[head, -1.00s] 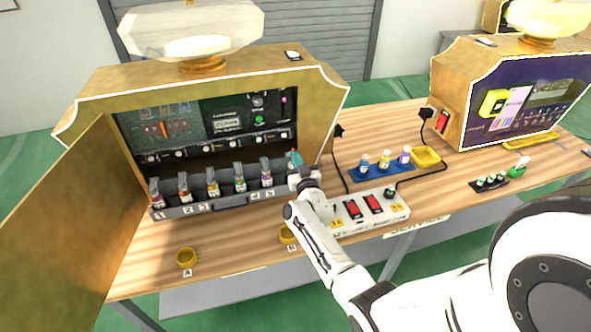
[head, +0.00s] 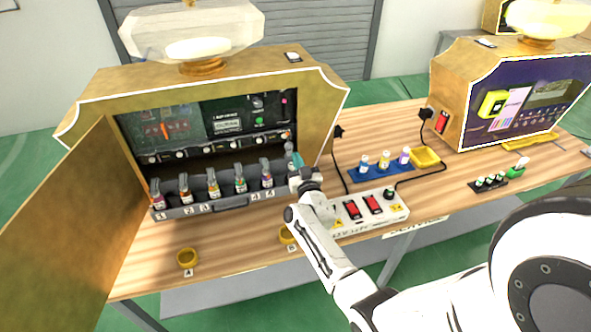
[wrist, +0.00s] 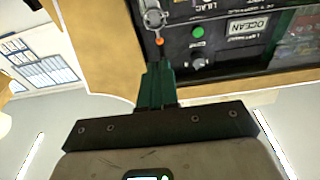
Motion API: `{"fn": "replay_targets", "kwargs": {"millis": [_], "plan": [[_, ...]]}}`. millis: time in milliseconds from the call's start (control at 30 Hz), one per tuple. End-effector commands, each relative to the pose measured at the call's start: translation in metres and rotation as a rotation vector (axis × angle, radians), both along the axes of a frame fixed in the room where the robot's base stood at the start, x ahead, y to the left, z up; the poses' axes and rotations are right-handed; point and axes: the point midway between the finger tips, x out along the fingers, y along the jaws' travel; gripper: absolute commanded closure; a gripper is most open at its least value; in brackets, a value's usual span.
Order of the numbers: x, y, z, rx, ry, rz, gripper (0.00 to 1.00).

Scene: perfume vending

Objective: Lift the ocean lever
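My gripper (head: 293,157) is at the right end of the open vending machine, by the rightmost bottle position. In the wrist view, its dark green fingers (wrist: 156,85) point up at the machine's panel and sit close together. A thin dark lever with an orange tip (wrist: 159,42) and a metal ring above it is right at the fingertips. I cannot tell whether the fingers hold it. The OCEAN label (wrist: 248,27) is on the dark panel to the right, beside a green light (wrist: 198,31) and a black knob (wrist: 201,60).
A grey tray (head: 232,204) with several bottles stands in the machine. The open door (head: 70,220) is at the left. A switch box (head: 372,207) stands right of my gripper.

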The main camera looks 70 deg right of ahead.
Motion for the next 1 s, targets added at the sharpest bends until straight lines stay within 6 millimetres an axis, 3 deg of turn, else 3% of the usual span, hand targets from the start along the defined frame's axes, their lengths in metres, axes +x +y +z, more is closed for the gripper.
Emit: {"fn": "replay_targets", "kwargs": {"millis": [700,1000], "plan": [[-0.042,0.049,0.005,0.001,-0.002,-0.001,1.0],[-0.047,0.054,0.006,-0.001,-0.001,-0.001,1.0]]}}
